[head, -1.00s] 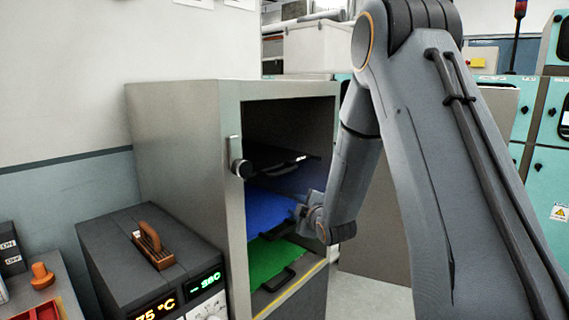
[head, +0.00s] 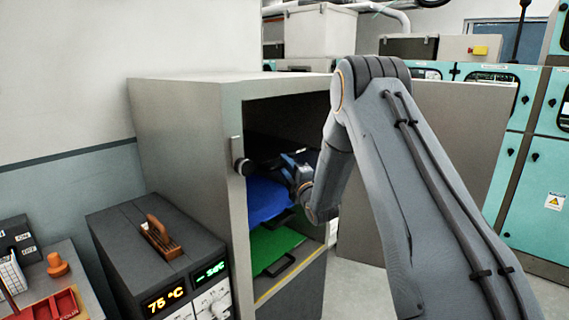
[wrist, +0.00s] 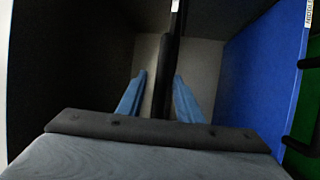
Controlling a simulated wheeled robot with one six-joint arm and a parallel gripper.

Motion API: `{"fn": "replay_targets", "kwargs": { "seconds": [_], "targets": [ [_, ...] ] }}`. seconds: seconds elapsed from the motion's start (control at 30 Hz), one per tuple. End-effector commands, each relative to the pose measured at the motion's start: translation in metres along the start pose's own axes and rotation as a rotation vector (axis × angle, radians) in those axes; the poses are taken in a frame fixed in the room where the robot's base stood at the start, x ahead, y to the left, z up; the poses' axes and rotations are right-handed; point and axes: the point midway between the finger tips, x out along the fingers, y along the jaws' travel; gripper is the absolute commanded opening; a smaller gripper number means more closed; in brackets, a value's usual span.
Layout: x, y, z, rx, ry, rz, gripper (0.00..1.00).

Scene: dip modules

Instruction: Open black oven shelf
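The black oven shelf (wrist: 163,78) shows nearly edge-on in the wrist view, between the two blue fingers of my gripper (wrist: 159,76). The fingers are apart, with a visible gap on the left side. The right fingertip looks very close to the shelf; I cannot tell if it touches. In the head view my gripper (head: 292,162) is at the oven opening, level with the black shelf and above the blue shelf (head: 262,198). It hides most of the black shelf there. The oven (head: 185,130) stands with its front open.
A green shelf (head: 270,246) with a dark handle lies below the blue one. The oven's open door (head: 440,160) stands to the right, behind my arm. A control box (head: 140,245) with a brown handle stands left of the oven.

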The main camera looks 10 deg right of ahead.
Motion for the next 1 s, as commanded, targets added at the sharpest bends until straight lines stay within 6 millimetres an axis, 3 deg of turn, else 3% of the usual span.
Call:
{"fn": "replay_targets", "kwargs": {
  "seconds": [0.33,0.53,1.0],
  "targets": [
    [0.005,-0.001,0.000,0.001,-0.001,-0.002,0.33],
    [0.005,-0.001,0.000,0.001,-0.001,-0.002,0.01],
    [0.001,0.000,0.011,0.002,-0.003,-0.001,0.00]
  ]
}}
